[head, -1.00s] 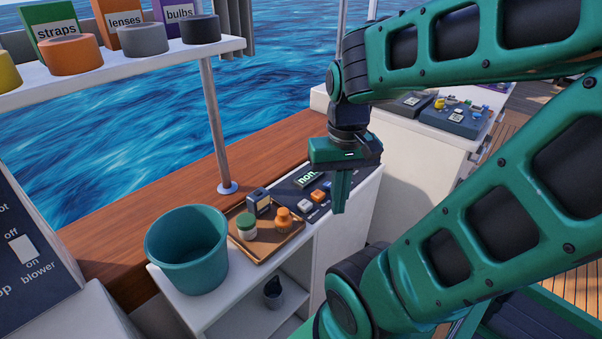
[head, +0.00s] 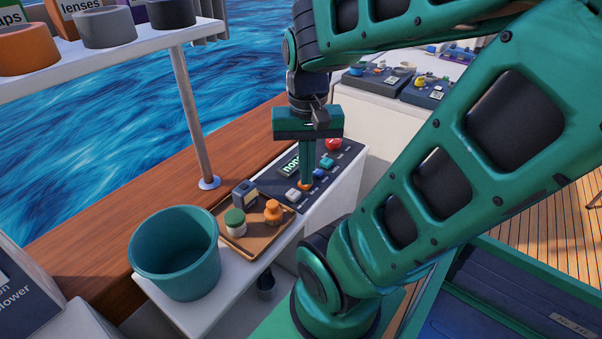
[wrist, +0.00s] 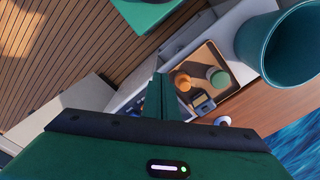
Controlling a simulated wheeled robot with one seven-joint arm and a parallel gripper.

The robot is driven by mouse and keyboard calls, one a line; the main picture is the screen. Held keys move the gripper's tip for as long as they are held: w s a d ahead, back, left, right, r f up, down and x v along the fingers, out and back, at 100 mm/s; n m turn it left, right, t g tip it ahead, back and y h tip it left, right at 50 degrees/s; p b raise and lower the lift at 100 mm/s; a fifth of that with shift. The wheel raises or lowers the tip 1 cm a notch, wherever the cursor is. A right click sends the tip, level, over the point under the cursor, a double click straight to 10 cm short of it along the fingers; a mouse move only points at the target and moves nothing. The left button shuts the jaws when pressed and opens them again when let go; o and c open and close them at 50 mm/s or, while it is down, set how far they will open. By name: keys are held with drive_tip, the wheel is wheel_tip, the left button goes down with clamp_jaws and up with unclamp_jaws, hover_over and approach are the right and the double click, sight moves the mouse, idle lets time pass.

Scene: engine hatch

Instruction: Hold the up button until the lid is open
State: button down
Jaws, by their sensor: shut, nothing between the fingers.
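The dark control panel (head: 313,175) lies on the white counter in the head view. It carries a white button (head: 293,194), an orange button (head: 305,186), a blue button (head: 318,173), a teal button (head: 327,162) and a red knob (head: 333,144). Its display (head: 290,164) starts with "non". The button labels are too small to read, so I cannot tell which is up. My gripper (head: 306,182) is shut, pointing down, its tips at the orange button and partly covering it; I cannot tell whether it is pressed. It also shows in the wrist view (wrist: 160,85). I cannot identify the lid.
A brown tray (head: 246,250) beside the panel holds a green-lidded jar (head: 235,222), an orange item (head: 273,211) and a dark box (head: 245,192). A teal bucket (head: 174,255) stands left of it. A metal post (head: 192,120) rises behind.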

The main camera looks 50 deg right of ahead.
drive_tip(key=w+d+f+m, duration=0.1)
drive_tip(key=w+d+m, duration=0.5)
drive_tip(key=m, duration=0.7)
drive_tip(key=w+d+f+m, duration=0.2)
drive_tip(key=w+d+m, duration=0.4)
drive_tip(key=d+m, duration=0.3)
drive_tip(key=shift+w+d+f+m, duration=0.25)
drive_tip(key=shift+w+f+m, duration=0.05)
drive_tip(key=shift+m, duration=1.7)
drive_tip(key=shift+f, duration=0.15)
wheel_tip(320, 180, down, 14)
drive_tip(key=shift+r, duration=0.15)
